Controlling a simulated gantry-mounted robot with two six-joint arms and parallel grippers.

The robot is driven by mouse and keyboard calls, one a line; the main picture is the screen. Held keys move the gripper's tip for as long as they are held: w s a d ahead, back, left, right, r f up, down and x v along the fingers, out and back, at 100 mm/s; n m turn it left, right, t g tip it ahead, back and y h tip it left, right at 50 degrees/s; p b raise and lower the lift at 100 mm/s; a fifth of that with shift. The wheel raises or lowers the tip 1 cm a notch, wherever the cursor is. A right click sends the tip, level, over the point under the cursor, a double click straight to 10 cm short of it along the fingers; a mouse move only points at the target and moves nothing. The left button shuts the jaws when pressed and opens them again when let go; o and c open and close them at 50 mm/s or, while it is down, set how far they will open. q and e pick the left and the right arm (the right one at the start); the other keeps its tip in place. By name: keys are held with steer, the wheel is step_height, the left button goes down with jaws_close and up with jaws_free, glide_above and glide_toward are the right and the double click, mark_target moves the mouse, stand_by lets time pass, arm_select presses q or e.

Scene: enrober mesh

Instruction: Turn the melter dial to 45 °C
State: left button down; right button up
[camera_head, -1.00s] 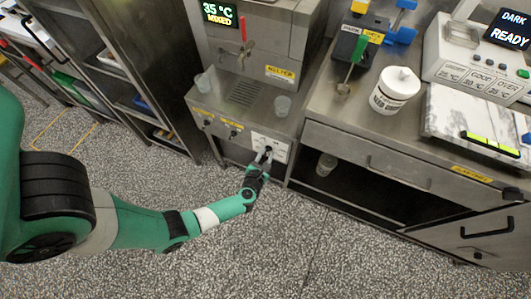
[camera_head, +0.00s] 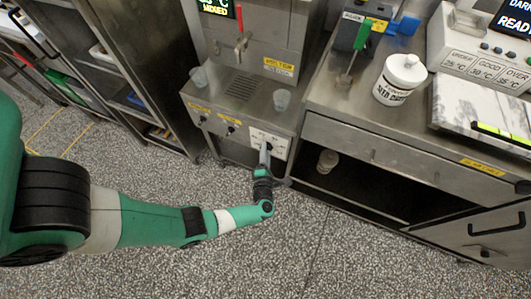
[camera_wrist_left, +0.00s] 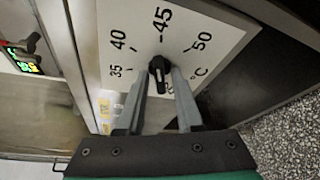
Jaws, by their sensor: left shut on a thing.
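The melter (camera_head: 262,40) stands at the back centre with a white dial plate (camera_head: 281,150) low on its front. In the left wrist view the plate (camera_wrist_left: 103,20) carries the marks 35, 40, 45 and 50 °C. The black dial knob (camera_wrist_left: 159,66) sits in its middle, its long axis roughly in line with the 45 mark. My left gripper (camera_head: 266,148) is at the dial. In the left wrist view its fingers (camera_wrist_left: 161,76) are shut on the knob from both sides and hide part of it. The right gripper is not in view.
The melter's display (camera_head: 215,6) is partly cut off at the top. Clear cups (camera_head: 282,100) stand on its ledge. A white lidded tub (camera_head: 400,82) is on the counter to the right. An open cabinet shelf lies below it. The floor in front is clear.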

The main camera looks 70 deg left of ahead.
arm_select(q)
steer(key=shift+f+m+y+b, duration=0.1)
steer(key=shift+m+y+b, duration=0.2)
steer(key=shift+m, duration=0.2)
steer(key=c, duration=0.9)
jaws_free()
steer(key=p+v, duration=0.2)
steer(key=v, duration=0.9)
steer(key=shift+s+d, duration=0.15)
steer(key=shift+d, duration=0.15)
